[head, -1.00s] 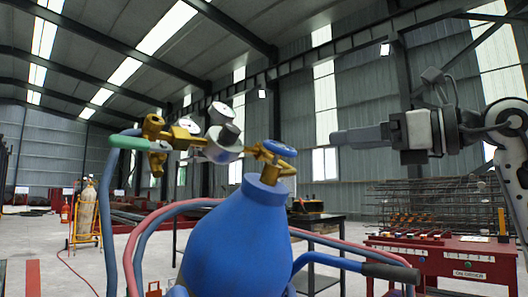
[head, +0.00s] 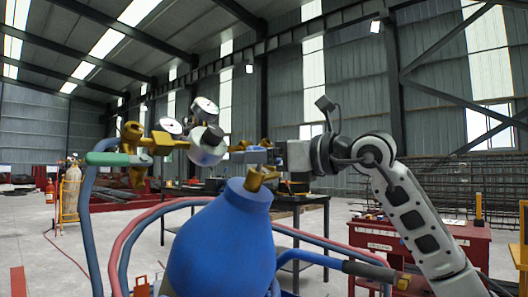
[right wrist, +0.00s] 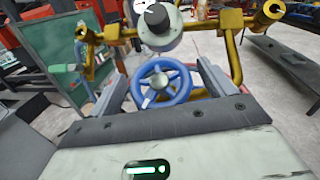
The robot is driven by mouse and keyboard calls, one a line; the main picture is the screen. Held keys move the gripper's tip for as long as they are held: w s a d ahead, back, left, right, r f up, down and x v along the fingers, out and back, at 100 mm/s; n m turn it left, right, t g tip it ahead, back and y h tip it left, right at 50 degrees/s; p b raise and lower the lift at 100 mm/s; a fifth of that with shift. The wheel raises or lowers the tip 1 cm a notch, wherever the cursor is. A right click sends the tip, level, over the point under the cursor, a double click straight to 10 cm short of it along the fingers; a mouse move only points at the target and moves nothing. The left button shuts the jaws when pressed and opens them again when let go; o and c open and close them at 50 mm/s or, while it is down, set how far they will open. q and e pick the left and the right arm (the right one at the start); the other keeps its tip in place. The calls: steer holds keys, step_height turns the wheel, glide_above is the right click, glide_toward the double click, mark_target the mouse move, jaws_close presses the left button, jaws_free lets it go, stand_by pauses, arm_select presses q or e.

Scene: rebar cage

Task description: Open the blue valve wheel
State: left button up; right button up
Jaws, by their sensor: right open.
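The blue valve wheel (right wrist: 147,95) is in the right wrist view, a spoked ring with a grey hub. My right gripper (right wrist: 160,75) is open, with one finger on each side of the wheel. I cannot tell whether the fingers touch the rim. In the head view my right gripper (head: 256,154) reaches in from the right at the top of the blue cylinder (head: 222,250) and largely hides the wheel. The brass valve and regulator (head: 206,146) with round gauges sit left of the gripper. My left gripper is not in view.
A green-handled fitting (head: 118,159) and blue and red hoses (head: 118,245) hang at the left of the cylinder. A dark table (head: 312,215) and a red cabinet (head: 385,238) stand behind. Brass pipes (right wrist: 235,55) run close around the wheel in the wrist view.

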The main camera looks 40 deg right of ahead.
steer(key=c, duration=1)
steer(key=shift+o, duration=0.2)
steer(key=shift+n+g+y, duration=0.3)
steer(key=shift+n+y, duration=0.4)
steer(key=shift+n, duration=0.1)
steer(key=shift+w+n+g+y+p, duration=0.1)
steer(key=shift+n+g+y+p, duration=0.3)
steer(key=shift+n+y+p, duration=0.2)
steer(key=shift+r+n+g+y+p, duration=0.1)
steer(key=shift+n+g+y+p, duration=0.45)
steer(key=shift+n+y, duration=0.4)
steer(key=shift+n+g+y, duration=0.35)
steer(key=shift+n+g, duration=0.1)
steer(key=shift+n, duration=0.3)
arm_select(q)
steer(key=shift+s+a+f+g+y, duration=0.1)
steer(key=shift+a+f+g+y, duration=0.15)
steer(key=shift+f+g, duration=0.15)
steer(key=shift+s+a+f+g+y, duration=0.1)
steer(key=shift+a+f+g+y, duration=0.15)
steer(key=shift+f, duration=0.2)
arm_select(e)
steer(key=o, duration=1)
steer(key=shift+c, duration=0.2)
